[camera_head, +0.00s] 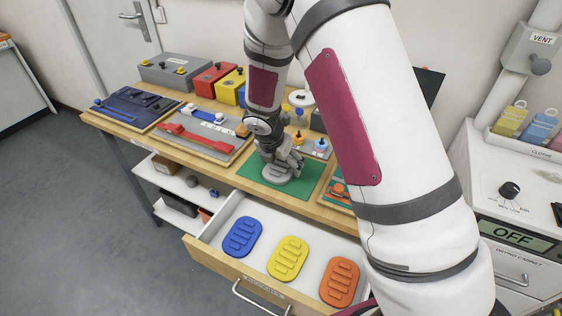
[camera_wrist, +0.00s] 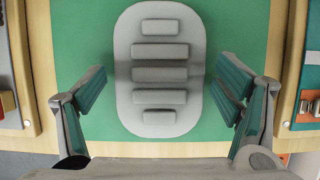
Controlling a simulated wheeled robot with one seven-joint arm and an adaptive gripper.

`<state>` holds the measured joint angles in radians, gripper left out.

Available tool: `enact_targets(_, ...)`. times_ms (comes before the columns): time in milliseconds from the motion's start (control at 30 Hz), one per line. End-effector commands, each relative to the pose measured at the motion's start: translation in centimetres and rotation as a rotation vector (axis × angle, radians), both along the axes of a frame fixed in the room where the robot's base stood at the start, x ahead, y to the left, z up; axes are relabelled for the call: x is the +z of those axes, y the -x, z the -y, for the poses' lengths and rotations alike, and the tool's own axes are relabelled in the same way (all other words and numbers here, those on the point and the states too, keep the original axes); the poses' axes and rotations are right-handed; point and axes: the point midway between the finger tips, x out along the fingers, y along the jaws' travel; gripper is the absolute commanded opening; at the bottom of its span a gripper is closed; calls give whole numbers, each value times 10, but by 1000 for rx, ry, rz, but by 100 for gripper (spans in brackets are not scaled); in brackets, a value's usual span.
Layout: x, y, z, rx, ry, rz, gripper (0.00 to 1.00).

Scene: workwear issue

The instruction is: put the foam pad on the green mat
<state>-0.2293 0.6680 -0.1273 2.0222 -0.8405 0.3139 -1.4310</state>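A grey foam pad (camera_wrist: 160,53) with raised ribs lies flat on the green mat (camera_wrist: 85,35) in the wrist view. In the head view the green mat (camera_head: 309,173) lies on the workbench, and the grey pad (camera_head: 275,179) shows partly beneath my gripper (camera_head: 279,167). In the wrist view my gripper (camera_wrist: 163,88) is open, with one finger on each side of the pad and a visible gap to both its edges. Nothing is held between the fingers.
An open drawer (camera_head: 222,207) below the bench holds blue (camera_head: 242,237), yellow (camera_head: 288,259) and orange (camera_head: 340,282) ribbed pads. A grey board with a red tool (camera_head: 197,137) lies left of the mat. Another tray stands close right of it. My arm hides part of the bench.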

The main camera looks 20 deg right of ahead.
Motion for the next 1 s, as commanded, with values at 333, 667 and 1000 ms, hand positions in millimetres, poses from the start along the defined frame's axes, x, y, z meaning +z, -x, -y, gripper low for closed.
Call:
enact_targets(333, 7, 0, 0, -2, -1, 2, 84)
enact_targets(667, 62, 16, -16, 0, -2, 5, 84)
enact_targets(1000, 109, 31, -30, -1, 0, 2, 84)
